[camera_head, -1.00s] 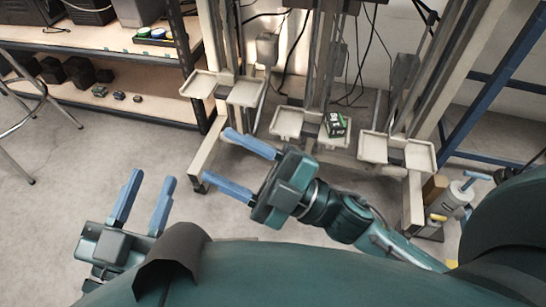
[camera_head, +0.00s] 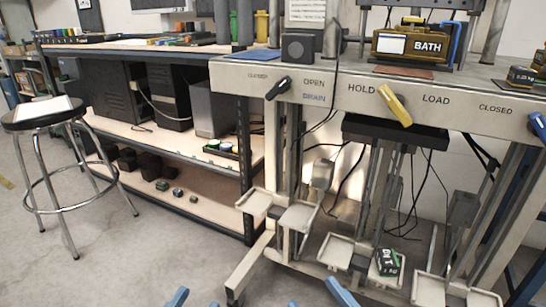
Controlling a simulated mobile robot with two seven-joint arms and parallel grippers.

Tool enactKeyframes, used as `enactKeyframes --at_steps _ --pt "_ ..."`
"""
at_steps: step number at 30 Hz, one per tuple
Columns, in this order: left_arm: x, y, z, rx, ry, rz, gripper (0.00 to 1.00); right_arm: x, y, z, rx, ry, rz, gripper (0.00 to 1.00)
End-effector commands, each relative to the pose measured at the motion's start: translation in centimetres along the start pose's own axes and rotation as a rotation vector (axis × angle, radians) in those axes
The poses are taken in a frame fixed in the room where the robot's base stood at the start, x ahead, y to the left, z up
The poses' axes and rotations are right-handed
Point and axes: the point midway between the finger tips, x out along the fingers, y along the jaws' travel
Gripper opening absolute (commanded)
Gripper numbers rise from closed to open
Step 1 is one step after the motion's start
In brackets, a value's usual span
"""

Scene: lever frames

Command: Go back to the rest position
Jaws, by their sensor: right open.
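Only the blue fingertips of my grippers show, at the bottom edge of the head view. My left gripper (camera_head: 195,302) has its two fingertips apart, with bare floor between them. My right gripper (camera_head: 316,298) also has its fingertips apart and nothing visible between them. Its right fingertip is in front of the lower part of the lever frame. The palms and arms are out of the picture. Neither gripper is seen touching anything.
A lever frame (camera_head: 355,93) carries a black lever (camera_head: 278,88), a yellow lever (camera_head: 394,105) and a blue lever (camera_head: 538,125). Below, a small green-and-black box (camera_head: 388,262) rests on a tray. A shelf unit (camera_head: 190,197) and stool (camera_head: 43,112) stand left. Floor is clear at lower left.

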Motion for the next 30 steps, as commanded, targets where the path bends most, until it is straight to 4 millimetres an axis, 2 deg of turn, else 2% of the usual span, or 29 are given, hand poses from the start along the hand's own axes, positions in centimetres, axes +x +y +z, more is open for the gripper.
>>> enactKeyframes --at_steps 1,6,15,23,30 --pt "0.2 -0.2 -0.9 0.004 -0.015 -0.005 0.36 0.2 0.2 -1.0 -0.004 -0.014 0.005 0.51" --pt "1.3 -1.1 -3.2 -0.007 -0.118 -0.027 0.36 1.3 1.1 -3.3 0.007 -0.116 0.027 0.51" --pt "1.9 -2.8 -6.0 -0.040 -0.352 -0.078 0.36 1.9 2.8 -6.2 0.040 -0.348 0.077 0.51" --pt "1.2 -4.0 -8.7 -0.078 -0.552 -0.120 0.36 1.1 4.0 -8.9 0.077 -0.549 0.119 0.51" --pt "-0.3 -4.6 -11.1 -0.118 -0.725 -0.155 0.36 -0.3 4.6 -11.3 0.117 -0.720 0.154 0.51"
